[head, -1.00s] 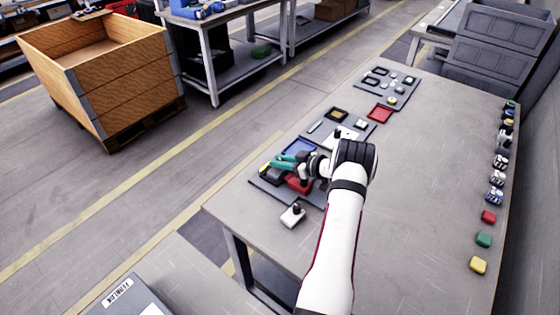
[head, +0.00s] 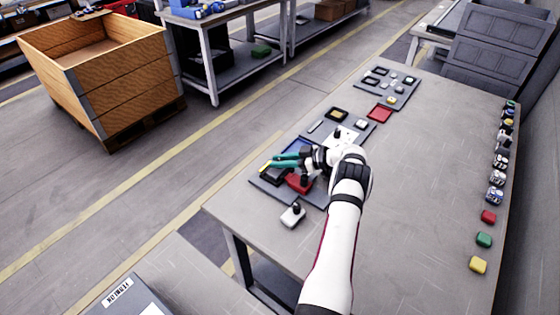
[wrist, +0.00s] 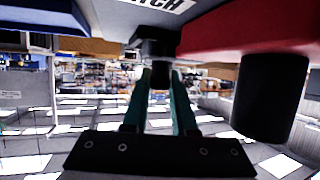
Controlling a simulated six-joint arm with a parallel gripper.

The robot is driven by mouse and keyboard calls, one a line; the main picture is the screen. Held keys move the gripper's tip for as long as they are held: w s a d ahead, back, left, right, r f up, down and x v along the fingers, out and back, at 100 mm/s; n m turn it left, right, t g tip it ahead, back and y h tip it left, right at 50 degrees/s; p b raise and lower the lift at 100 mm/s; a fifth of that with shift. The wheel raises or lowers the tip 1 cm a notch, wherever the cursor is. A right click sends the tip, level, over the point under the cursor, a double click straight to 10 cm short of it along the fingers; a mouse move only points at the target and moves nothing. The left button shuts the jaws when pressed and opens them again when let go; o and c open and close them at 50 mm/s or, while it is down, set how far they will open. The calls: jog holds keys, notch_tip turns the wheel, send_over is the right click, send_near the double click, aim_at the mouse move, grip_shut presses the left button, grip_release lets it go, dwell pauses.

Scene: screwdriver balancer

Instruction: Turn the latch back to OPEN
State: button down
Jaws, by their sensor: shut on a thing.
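My gripper (head: 285,159) reaches left over the front mat on the table, its teal fingers level. In the wrist view the fingers (wrist: 160,95) are closed around a dark upright piece, the latch handle (wrist: 158,48). It meets a grey plate (wrist: 115,12) whose partly cut label ends in "TCH". A red block (head: 299,184) is beside the gripper; in the wrist view a black cylinder (wrist: 268,98) is on the red part (wrist: 245,28).
A white block with a black knob (head: 292,215) is near the table's front-left edge. A blue-edged tray (head: 298,146) lies close behind the fingers. Further mats hold a red tray (head: 380,113) and small parts. Several colored blocks line the right edge. The table's middle-right is clear.

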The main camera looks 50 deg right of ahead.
jog(key=c, duration=0.7)
grip_release()
jog(key=v, duration=1.6)
jog(key=shift+w, duration=0.1)
